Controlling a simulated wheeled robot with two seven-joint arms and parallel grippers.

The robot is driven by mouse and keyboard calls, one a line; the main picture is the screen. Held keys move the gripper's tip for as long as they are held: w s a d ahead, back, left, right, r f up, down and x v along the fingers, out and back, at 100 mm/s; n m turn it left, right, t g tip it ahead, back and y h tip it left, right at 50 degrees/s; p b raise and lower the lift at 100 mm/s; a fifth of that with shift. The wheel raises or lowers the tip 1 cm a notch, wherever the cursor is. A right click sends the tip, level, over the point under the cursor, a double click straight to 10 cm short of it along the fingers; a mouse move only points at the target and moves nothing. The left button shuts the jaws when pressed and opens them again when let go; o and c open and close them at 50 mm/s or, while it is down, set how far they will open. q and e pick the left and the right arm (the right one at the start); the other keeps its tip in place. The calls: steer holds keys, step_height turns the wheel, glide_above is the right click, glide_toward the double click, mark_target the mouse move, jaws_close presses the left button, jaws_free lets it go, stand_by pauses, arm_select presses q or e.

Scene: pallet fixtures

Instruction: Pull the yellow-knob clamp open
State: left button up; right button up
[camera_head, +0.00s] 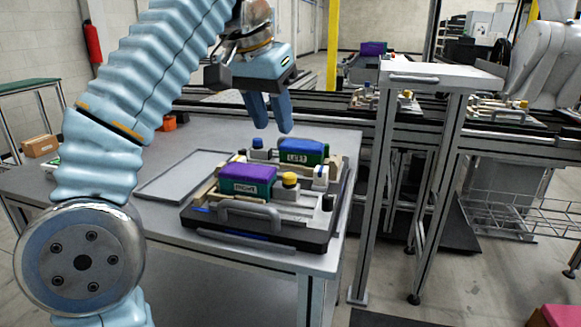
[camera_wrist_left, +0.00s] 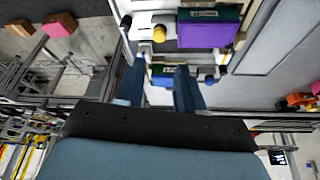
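The yellow knob (camera_head: 290,180) of the clamp stands at the front right of the pallet fixture (camera_head: 262,240), just right of a purple-topped green block (camera_head: 247,178). The yellow knob also shows in the left wrist view (camera_wrist_left: 159,33), beyond my fingers and apart from them. My left gripper (camera_head: 271,120) hangs above the back of the fixture, fingers pointing down, touching nothing that I can see. In the left wrist view its two fingers (camera_wrist_left: 159,88) are spread, with no object held between them. My right gripper is out of view.
A blue-topped block (camera_head: 303,151) sits at the back of the fixture. A blue knob (camera_head: 257,143) and a black knob (camera_head: 328,203) stand near it. A flat grey tray (camera_head: 160,187) lies to the left. A tall white-topped stand (camera_head: 440,75) rises at right.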

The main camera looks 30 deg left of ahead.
mark_target(289, 174)
arm_select(q)
steer(key=x, duration=1.2)
steer(key=shift+f, duration=0.2)
jaws_close()
